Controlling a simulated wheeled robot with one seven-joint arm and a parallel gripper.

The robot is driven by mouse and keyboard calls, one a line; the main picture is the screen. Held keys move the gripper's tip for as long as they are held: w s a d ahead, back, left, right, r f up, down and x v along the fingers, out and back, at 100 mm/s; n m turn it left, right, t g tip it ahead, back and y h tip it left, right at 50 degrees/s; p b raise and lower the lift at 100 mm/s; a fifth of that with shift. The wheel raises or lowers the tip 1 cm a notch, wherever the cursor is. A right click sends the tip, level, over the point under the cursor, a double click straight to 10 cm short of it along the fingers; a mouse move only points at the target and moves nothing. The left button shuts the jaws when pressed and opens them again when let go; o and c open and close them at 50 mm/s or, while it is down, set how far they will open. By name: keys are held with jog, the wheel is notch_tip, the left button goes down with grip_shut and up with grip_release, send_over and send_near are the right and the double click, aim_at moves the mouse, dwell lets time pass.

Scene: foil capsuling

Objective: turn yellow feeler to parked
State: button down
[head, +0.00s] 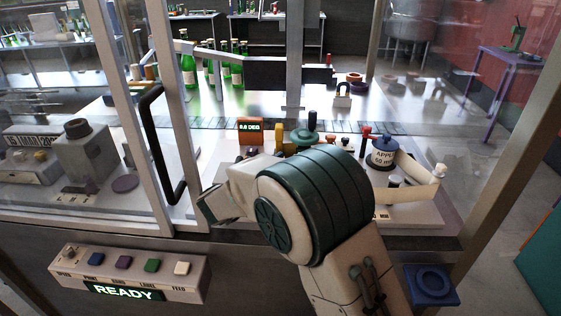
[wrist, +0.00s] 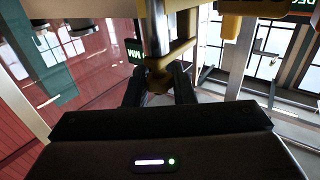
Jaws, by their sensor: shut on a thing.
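The yellow feeler (wrist: 176,54) is a dull yellow bar in the wrist view, crossing a pale upright rod. My gripper (wrist: 158,82) has its dark fingers on either side of the feeler's lower end and is shut on it. In the head view my wrist and large green-capped joint cover the gripper and the grip point. A yellow part (head: 276,142) shows just above my arm there, beside the orange display (head: 250,133) reading 0.0 DEG. The exact angle of the feeler and any parked mark cannot be made out.
A black door handle (head: 160,145) and metal posts frame the opening on the left. A button box (head: 130,275) with a READY sign is at front left. Green bottles (head: 188,70) stand behind.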

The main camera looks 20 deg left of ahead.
jog(key=c, duration=1.2)
grip_release()
jog(key=shift+a, duration=0.1)
jog(key=shift+c, duration=0.2)
jog(key=b+v, duration=0.2)
jog(key=v, duration=1.2)
